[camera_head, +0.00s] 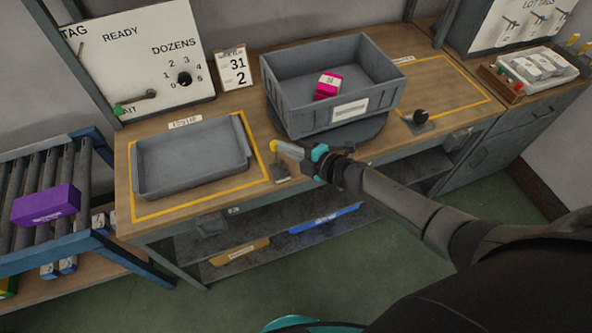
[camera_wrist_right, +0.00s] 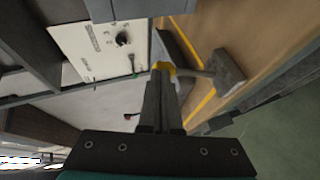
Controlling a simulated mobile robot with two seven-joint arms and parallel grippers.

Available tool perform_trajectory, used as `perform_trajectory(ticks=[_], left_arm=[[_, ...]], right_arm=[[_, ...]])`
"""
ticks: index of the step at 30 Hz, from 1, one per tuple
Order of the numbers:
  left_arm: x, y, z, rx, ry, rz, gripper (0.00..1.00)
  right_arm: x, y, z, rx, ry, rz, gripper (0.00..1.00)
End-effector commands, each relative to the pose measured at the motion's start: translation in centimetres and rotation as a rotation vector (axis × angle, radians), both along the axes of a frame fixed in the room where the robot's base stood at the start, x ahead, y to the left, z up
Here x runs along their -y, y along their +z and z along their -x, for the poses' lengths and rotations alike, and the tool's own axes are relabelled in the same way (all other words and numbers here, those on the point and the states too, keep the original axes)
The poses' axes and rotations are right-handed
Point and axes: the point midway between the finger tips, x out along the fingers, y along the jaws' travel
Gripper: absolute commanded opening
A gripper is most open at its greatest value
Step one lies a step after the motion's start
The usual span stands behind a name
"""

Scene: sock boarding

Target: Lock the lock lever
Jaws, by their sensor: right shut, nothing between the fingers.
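The lock lever (camera_head: 289,149) is a pale bar with a yellow tip, on a small grey post and base (camera_head: 281,176) at the bench's front edge, left of the turntable. In the head view it lies nearly flat, yellow tip to the left. The wrist view shows the yellow tip (camera_wrist_right: 163,66) just at my fingertips and the grey base (camera_wrist_right: 228,70) to the right. My right gripper (camera_head: 307,160) is shut and empty, close beside the lever. I cannot tell whether they touch. My left gripper is out of view.
A grey crate (camera_head: 292,108) with pink packs (camera_head: 327,86) stands on the dark turntable (camera_head: 350,137), close behind my gripper. A grey tray (camera_head: 147,187) lies to the left. A black knob (camera_head: 421,116) stands to the right. A purple box (camera_head: 45,206) rests on rollers.

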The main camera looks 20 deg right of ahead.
Motion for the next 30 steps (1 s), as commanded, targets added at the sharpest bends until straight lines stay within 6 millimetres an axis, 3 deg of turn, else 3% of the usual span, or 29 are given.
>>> perform_trajectory(ticks=[30], left_arm=[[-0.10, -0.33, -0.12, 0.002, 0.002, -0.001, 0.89]], right_arm=[[-0.03, 0.13, -1.08, 0.005, -0.003, -0.002, 0.00]])
